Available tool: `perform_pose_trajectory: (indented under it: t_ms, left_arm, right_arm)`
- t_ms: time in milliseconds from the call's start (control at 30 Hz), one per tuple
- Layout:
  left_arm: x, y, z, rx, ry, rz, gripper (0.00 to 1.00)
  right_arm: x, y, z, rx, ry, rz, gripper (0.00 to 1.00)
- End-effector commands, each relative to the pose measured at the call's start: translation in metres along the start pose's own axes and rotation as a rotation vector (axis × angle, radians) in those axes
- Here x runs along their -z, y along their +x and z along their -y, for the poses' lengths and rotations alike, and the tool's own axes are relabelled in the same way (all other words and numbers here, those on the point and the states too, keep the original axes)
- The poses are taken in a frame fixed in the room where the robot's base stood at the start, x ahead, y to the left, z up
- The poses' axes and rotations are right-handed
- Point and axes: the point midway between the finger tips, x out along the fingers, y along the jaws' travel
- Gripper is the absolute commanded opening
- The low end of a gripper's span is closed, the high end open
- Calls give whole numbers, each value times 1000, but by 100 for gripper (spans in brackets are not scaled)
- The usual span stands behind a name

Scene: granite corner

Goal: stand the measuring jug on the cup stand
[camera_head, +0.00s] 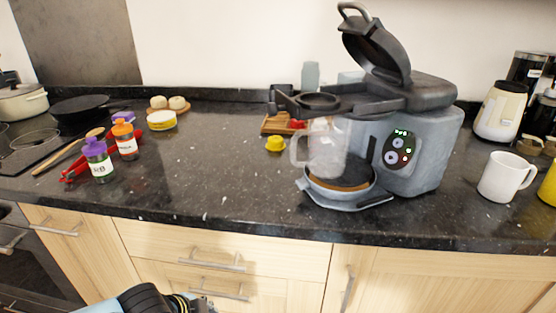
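The clear measuring jug (327,145) is upright under the black ring of the grey machine, its handle to the left. Its base appears to be on the round brown-topped cup stand (342,192) at the machine's front; exact contact is hard to tell. My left arm comes in at the bottom edge, left of centre. Its gripper (203,305) is at the lower frame edge, well below the counter and away from the jug. It is largely cut off, so its fingers cannot be read. My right gripper is not in view.
The machine's black lid (375,45) is raised. A white mug (507,177) stands to the right. A yellow object (276,144) and wooden tray (277,125) are left of the machine. Bottles (99,160) stand further left. The counter (215,175) between is clear.

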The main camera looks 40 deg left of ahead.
Motion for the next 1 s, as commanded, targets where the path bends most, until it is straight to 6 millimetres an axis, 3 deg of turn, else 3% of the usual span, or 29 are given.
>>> perform_pose_trajectory:
  t_ms: [33,100,467,767,1000]
  left_arm:
    - [20,-23,15,17,43,-28,0]
    - [41,-47,30,36,101,-60,0]
    - [135,-167,89,192,520,-246,0]
    - [148,-165,117,428,1032,-369,0]
    - [149,-171,146,761,1561,-438,0]
  right_arm:
    - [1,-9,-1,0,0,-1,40]
    - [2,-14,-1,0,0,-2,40]
    - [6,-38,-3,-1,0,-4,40]
    - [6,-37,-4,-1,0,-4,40]
    - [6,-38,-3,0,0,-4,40]
